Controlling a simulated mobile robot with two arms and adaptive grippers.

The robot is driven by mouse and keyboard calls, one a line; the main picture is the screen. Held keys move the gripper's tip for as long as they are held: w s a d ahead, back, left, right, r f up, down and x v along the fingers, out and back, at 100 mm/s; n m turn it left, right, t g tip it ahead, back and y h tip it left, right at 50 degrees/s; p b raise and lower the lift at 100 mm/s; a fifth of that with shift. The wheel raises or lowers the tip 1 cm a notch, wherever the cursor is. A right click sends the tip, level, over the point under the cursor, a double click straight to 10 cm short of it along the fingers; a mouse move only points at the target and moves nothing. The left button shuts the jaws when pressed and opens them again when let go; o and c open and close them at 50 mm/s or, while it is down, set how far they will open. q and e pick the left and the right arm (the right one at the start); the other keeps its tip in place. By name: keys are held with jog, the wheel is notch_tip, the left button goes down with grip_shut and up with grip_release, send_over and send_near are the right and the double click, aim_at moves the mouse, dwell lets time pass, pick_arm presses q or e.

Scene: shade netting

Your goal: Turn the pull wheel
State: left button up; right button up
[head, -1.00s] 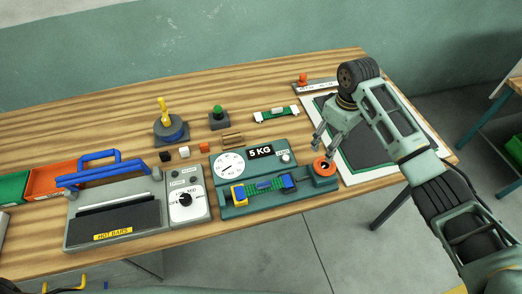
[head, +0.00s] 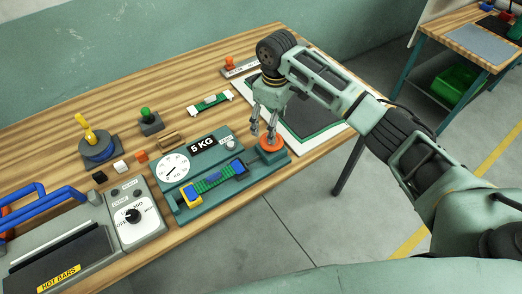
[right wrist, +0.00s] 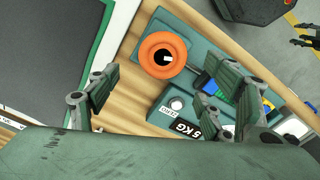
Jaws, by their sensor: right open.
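The pull wheel, an orange ring-shaped knob (head: 274,147), sits at the right end of the green 5 KG pull tester (head: 197,207). My right gripper (head: 262,135) is open and points down at the wheel, with its fingertips close above it or beside it. In the right wrist view the wheel (right wrist: 149,63) lies between and beyond the spread fingers (right wrist: 160,88); I see no contact. A green strip (head: 215,180) lies between the tester's blue and yellow clamps. Dark finger-like parts, apparently my left gripper (right wrist: 305,35), show at the right wrist view's edge, too small to judge.
A dark mat with a green border (head: 315,117) lies right of the wheel. The hot bars unit (head: 62,262) and its dial box (head: 139,223) stand left of the tester. The table's front edge is near the tester.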

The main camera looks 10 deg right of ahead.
jog(key=shift+f, duration=0.7)
notch_tip(320, 180, down, 6)
jog(key=shift+s+r+p, duration=0.1)
jog(key=shift+s+p, duration=0.05)
jog(key=shift+p, duration=0.9)
jog(key=shift+f, duration=0.55)
pick_arm(q)
jog(key=shift+r, duration=0.65)
pick_arm(e)
jog(key=shift+c, duration=0.2)
